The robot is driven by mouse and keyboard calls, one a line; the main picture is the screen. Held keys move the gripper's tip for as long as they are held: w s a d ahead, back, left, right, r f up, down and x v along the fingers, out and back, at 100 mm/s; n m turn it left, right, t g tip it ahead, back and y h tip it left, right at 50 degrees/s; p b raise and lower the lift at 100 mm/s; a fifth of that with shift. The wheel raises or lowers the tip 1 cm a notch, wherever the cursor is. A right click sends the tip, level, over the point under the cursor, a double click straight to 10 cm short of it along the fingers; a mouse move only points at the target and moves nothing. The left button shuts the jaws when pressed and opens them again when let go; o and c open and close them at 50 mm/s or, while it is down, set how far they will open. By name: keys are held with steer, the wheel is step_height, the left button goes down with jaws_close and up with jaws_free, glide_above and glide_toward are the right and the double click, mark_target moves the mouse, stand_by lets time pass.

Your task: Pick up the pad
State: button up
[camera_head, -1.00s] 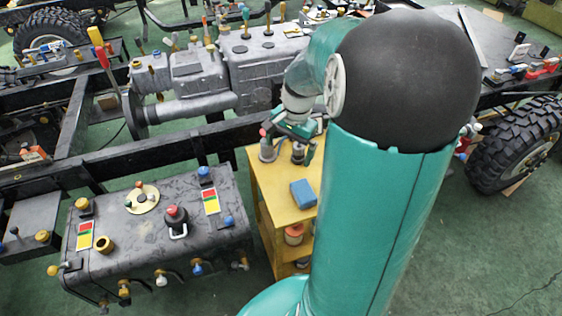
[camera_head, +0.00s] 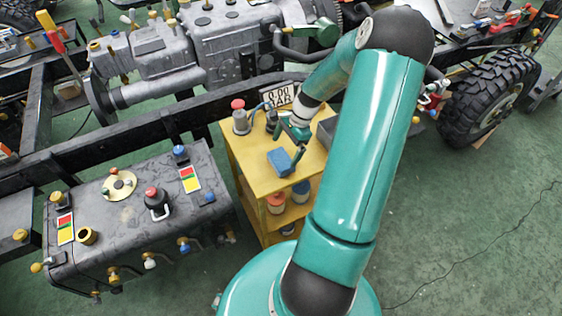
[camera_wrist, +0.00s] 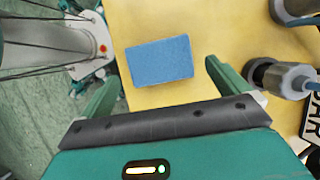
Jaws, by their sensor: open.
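The pad is a blue rectangular block (camera_head: 285,161) lying flat on the yellow cart top (camera_head: 259,180), near its front edge in the head view. In the wrist view the pad (camera_wrist: 160,61) lies ahead of the fingers, between their lines. My gripper (camera_head: 297,138) is just above and behind the pad in the head view. In the wrist view my gripper (camera_wrist: 160,78) shows its two green fingers spread wide with nothing between them. The pad looks untouched, and its height below the fingers is hard to judge.
A grey cylinder with a red knob (camera_head: 240,118) stands on the cart's left back corner. A 0.00 BAR sign (camera_head: 279,95) stands at the back. Jars (camera_head: 276,203) sit on the lower shelf. A dark tank (camera_head: 138,214) stands left of the cart. Open floor (camera_head: 470,240) lies to the right.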

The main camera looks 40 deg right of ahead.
mark_target(282, 158)
steer(key=x, duration=0.6)
steer(key=shift+s+d, duration=0.1)
steer(key=c, duration=0.7)
